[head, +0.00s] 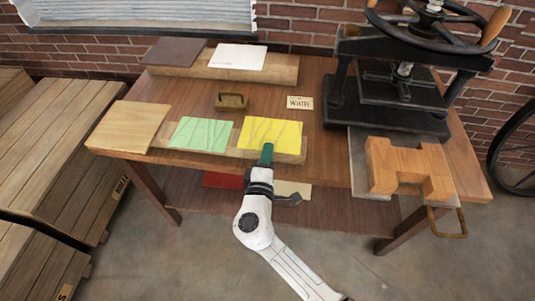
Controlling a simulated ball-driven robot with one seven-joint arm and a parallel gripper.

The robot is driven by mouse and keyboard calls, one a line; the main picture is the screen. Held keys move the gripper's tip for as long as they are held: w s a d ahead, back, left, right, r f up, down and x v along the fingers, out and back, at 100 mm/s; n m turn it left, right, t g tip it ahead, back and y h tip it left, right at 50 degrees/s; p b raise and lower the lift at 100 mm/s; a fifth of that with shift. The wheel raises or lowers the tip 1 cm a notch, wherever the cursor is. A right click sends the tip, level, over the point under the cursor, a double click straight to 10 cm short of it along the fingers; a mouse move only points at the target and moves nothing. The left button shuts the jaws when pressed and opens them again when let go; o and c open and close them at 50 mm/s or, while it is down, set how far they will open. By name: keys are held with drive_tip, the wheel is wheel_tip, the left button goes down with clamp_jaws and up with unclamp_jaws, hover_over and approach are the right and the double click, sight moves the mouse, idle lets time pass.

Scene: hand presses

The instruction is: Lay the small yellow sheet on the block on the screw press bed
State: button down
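The small yellow sheet (271,132) lies on a low wooden board at the front middle of the table, beside a green sheet. My gripper (266,150), with green fingers, is at the yellow sheet's front edge and overlaps it in the picture. I cannot tell whether the fingers are open or closed on the sheet. The black screw press (400,75) stands at the back right with a large handwheel. Its grey bed (358,160) is out in front of the press, with a front handle (447,223). A notched wooden block (408,165) stands on the bed.
The green sheet (202,133) and a wooden panel (129,126) lie left of the yellow sheet. A brass-coloured handled piece (232,101) and a label card (300,103) lie behind it. White (237,56) and brown (175,51) sheets rest on a back board. The tabletop (325,147) between the yellow sheet and bed is clear.

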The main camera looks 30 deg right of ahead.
drive_tip(key=r+p+v, duration=0.3)
drive_tip(key=v, duration=1.9)
idle(1.0)
idle(0.5)
drive_tip(key=w+d+r+n+t+y, duration=0.1)
drive_tip(key=w+d+r+n+y, duration=0.1)
drive_tip(key=w+d, duration=0.3)
drive_tip(key=w+d+r+n+t+y, duration=0.1)
drive_tip(key=w+d+r+y, duration=0.1)
drive_tip(key=w+d, duration=0.4)
drive_tip(key=w+y, duration=0.1)
drive_tip(key=w, duration=0.2)
drive_tip(key=shift+n+t, duration=0.3)
drive_tip(key=shift+n, duration=0.1)
drive_tip(key=shift+s, duration=0.1)
